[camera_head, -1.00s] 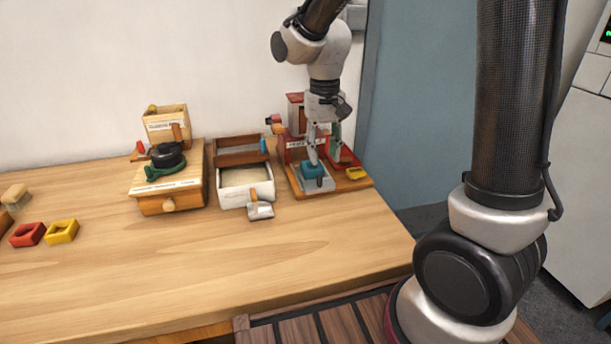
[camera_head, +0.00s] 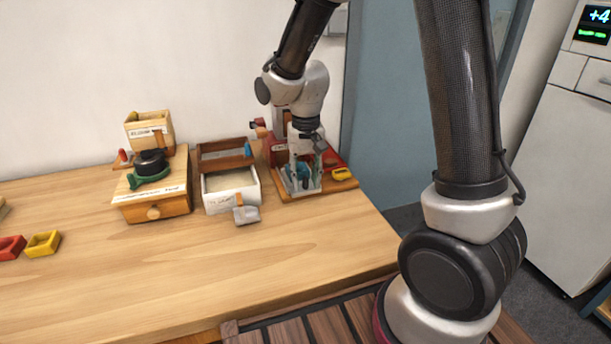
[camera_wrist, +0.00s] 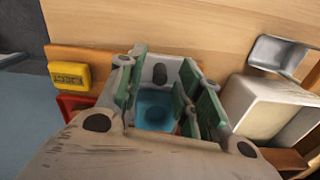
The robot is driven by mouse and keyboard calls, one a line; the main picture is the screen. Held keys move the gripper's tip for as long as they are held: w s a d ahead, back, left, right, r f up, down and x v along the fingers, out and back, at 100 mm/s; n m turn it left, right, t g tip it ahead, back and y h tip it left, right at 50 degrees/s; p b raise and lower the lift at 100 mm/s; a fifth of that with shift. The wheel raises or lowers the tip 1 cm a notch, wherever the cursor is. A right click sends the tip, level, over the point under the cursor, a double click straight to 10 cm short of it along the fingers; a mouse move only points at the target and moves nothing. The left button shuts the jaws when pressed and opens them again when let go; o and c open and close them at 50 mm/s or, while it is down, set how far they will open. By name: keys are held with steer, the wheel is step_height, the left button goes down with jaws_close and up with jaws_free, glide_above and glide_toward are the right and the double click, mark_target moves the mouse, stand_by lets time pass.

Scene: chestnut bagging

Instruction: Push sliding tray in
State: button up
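The sliding tray (camera_head: 308,188) is grey, with a teal part (camera_head: 290,184) and a dark knob, at the front of the red machine (camera_head: 270,152). The wrist view also shows the tray (camera_wrist: 175,75), with the dark knob (camera_wrist: 160,73) and the teal hollow (camera_wrist: 155,108) behind it. My gripper (camera_head: 303,172) is low over the tray, pointing down, and partly hides it. In the wrist view its green-padded fingers (camera_wrist: 160,92) are apart, with tray and knob showing between them. Whether a finger touches the tray I cannot tell.
A yellow button block (camera_wrist: 69,76) lies beside the tray on the wooden base. A white box (camera_head: 232,195) with a scoop (camera_head: 246,214) stands to the left. Farther left is a wooden press unit (camera_head: 152,205).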

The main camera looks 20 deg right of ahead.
jaws_close()
steer(key=shift+w, duration=3.5)
jaws_free()
steer(key=shift+r, duration=0.1)
step_height(320, 180, up, 12)
